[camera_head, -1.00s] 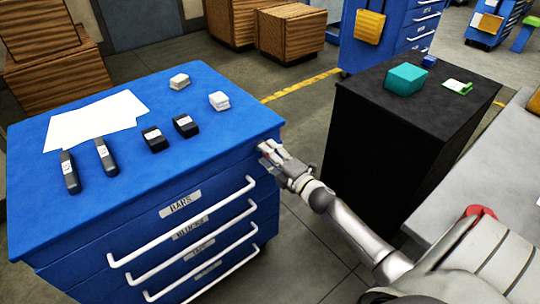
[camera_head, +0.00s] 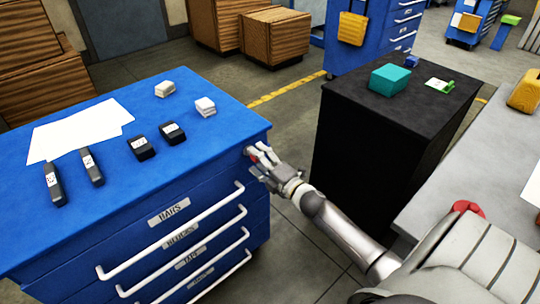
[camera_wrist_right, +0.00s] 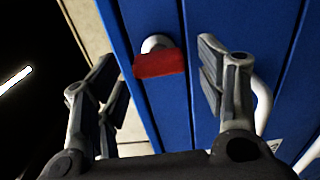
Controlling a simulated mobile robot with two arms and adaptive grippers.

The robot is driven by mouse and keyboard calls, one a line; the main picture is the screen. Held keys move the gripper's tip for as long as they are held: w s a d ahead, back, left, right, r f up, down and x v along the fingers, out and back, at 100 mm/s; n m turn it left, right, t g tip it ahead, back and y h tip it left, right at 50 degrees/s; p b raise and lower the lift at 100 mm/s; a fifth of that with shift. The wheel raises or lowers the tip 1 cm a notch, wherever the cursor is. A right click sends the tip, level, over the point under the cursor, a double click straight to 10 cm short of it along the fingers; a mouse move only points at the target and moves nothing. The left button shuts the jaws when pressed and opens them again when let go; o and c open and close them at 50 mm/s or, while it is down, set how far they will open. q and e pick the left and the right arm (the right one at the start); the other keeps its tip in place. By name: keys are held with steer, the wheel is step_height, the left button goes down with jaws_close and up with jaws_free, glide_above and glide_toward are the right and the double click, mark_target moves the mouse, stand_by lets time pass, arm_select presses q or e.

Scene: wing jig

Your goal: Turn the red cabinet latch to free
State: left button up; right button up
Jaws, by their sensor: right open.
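The blue cabinet (camera_head: 215,175) stands at left, with labelled drawers on its front. The red latch (camera_wrist_right: 160,65) shows in the right wrist view as a short red bar on a round pale metal base, fixed to the blue cabinet face. It lies crosswise between the fingers of my right gripper (camera_head: 256,160), which is open. A gap shows between the latch and the fingers on both sides. In the head view the gripper is at the cabinet's upper right front corner, with a small red spot by its fingertips. My left gripper is not in view.
White drawer handles (camera_head: 190,226) stick out of the cabinet front. Papers (camera_head: 80,130), dark bars and several small blocks lie on top.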

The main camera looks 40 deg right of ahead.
steer(key=s, duration=1.1)
steer(key=shift+s+d, duration=0.25)
steer(key=shift+d, duration=0.2)
steer(key=s+a+f+m+g+h+p, duration=0.1)
steer(key=s+f+m+g, duration=0.3)
steer(key=f, duration=0.7)
steer(key=s+a+f+m+g+h, duration=0.1)
steer(key=s+f+m+g, duration=0.3)
steer(key=f, duration=0.7)
steer(key=s+a+f+m+g+h+p, duration=0.1)
steer(key=s+a+f+m, duration=0.15)
steer(key=s+f, duration=0.6)
steer(key=s+a+f+m+g, duration=0.3)
steer(key=s+f, duration=0.5)
steer(key=s, duration=0.3)
steer(key=s+a+f+m+g+y, duration=0.1)
steer(key=s+a+f+m+g, duration=0.2)
steer(key=s, duration=0.9)
steer(key=a+f+g, duration=0.2)
steer(key=a+f, duration=0.2)
steer(key=f, duration=0.1)
steer(key=shift+a+f, duration=0.15)
steer(key=shift+f, duration=0.1)
steer(key=shift+c, duration=0.3)
